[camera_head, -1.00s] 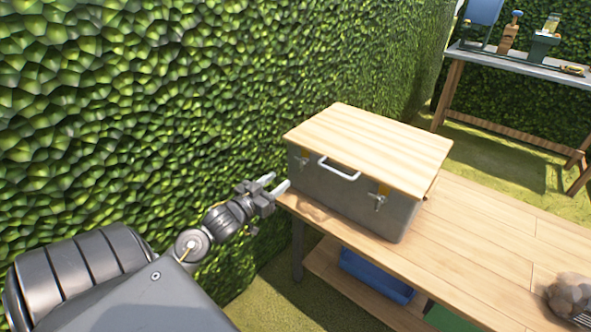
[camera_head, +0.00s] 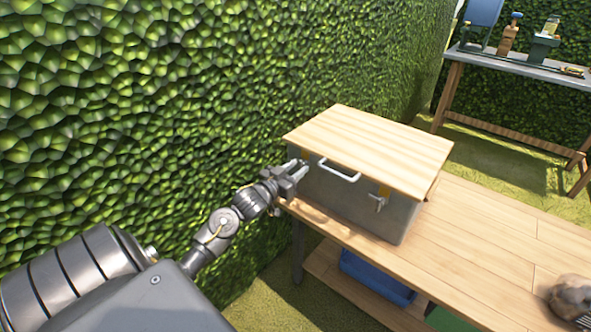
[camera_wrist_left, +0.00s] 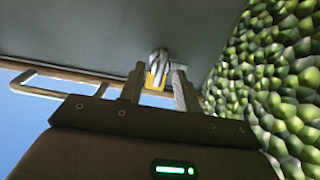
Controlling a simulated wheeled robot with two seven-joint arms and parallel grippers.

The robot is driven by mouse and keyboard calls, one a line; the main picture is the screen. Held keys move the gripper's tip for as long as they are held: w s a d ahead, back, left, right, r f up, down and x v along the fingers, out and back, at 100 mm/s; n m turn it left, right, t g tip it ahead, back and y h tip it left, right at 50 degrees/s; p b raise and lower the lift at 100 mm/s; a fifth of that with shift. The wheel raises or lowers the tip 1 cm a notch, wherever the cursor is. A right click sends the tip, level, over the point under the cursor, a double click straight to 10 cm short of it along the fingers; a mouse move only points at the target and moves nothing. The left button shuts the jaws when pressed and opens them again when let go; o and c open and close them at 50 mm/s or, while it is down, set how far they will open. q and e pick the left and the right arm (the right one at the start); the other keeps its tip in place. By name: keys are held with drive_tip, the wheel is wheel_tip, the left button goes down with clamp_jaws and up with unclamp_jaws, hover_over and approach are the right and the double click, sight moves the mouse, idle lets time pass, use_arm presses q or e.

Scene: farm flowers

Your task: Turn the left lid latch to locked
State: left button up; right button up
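A grey box (camera_head: 345,203) with a wooden lid (camera_head: 370,150) stands on the bench. Its left lid latch (camera_wrist_left: 160,62), a metal lever by a yellow plate (camera_wrist_left: 155,80), shows in the left wrist view; in the head view my gripper hides it. My left gripper (camera_head: 300,168) is at the box's front left. In the left wrist view my left gripper (camera_wrist_left: 158,88) is open, with one finger on each side of the latch; I cannot tell whether either touches it. The right lid latch (camera_head: 379,201) hangs at the front right. My right gripper is not in view.
A white handle (camera_head: 339,170) sticks out between the latches. The wooden bench (camera_head: 480,230) is clear to the box's right, up to a brownish lump (camera_head: 571,295). A hedge (camera_head: 200,90) stands close on the left. A blue bin (camera_head: 375,277) is below the bench.

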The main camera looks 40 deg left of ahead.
use_arm(q)
clamp_jaws()
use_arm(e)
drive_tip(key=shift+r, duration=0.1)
use_arm(q)
drive_tip(key=m+p, duration=0.3)
drive_tip(key=m, duration=0.4)
drive_tip(key=shift+d, duration=0.1)
drive_tip(key=m+p, duration=0.1)
drive_tip(key=m, duration=0.3)
drive_tip(key=shift+d+m, duration=0.1)
drive_tip(key=shift+m, duration=0.2)
drive_tip(key=m, duration=0.5)
drive_tip(key=shift+f+p, duration=0.1)
drive_tip(key=shift+p, duration=0.3)
drive_tip(key=shift+m, duration=0.6)
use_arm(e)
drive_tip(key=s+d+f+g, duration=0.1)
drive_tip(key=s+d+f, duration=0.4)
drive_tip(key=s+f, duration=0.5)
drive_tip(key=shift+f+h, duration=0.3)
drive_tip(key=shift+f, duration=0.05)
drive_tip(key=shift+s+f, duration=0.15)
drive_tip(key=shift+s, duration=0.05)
